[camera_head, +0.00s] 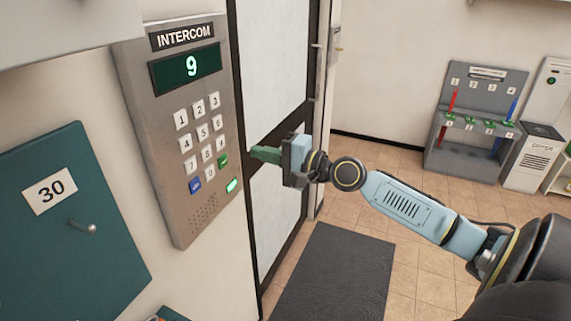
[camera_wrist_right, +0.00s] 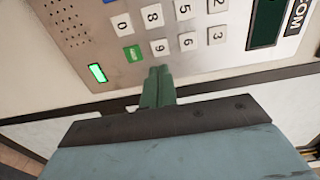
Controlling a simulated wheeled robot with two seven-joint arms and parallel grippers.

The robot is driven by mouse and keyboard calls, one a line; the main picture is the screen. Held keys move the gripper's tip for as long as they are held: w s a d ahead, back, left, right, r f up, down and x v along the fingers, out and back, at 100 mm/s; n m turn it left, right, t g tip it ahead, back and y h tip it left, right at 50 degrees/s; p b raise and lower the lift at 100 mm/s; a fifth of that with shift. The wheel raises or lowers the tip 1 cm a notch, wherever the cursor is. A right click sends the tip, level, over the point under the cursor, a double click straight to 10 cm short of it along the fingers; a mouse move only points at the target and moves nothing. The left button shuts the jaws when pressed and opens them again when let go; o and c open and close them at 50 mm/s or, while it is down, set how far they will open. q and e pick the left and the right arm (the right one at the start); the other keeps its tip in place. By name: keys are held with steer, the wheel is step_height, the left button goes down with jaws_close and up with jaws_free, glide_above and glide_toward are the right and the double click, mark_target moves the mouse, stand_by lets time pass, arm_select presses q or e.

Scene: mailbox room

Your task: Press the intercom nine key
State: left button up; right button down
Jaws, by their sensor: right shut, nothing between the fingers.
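The intercom (camera_head: 193,215) is a grey metal panel on the wall at left in the head view. Its dark display (camera_head: 186,69) shows a green "9". The nine key (camera_head: 221,144) is a white key at the right end of the keypad's third row, and also shows in the wrist view (camera_wrist_right: 161,47). My right gripper (camera_head: 258,154) is shut and empty, its green fingers pointing at the panel from the right. In the wrist view its fingertips (camera_wrist_right: 159,70) appear just below the nine key; a gap shows in the head view. My left gripper is out of view.
A green key (camera_head: 223,160) sits below the nine key, and a lit green bar (camera_head: 232,185) lies lower. A teal mailbox door (camera_head: 75,250) numbered 30 is at left. A door (camera_head: 272,60) stands behind my gripper. A dark mat (camera_head: 335,275) lies on the floor.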

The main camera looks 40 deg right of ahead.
steer(key=b+v, duration=0.1)
steer(key=v, duration=0.4)
steer(key=shift+s, duration=0.2)
stand_by(0.4)
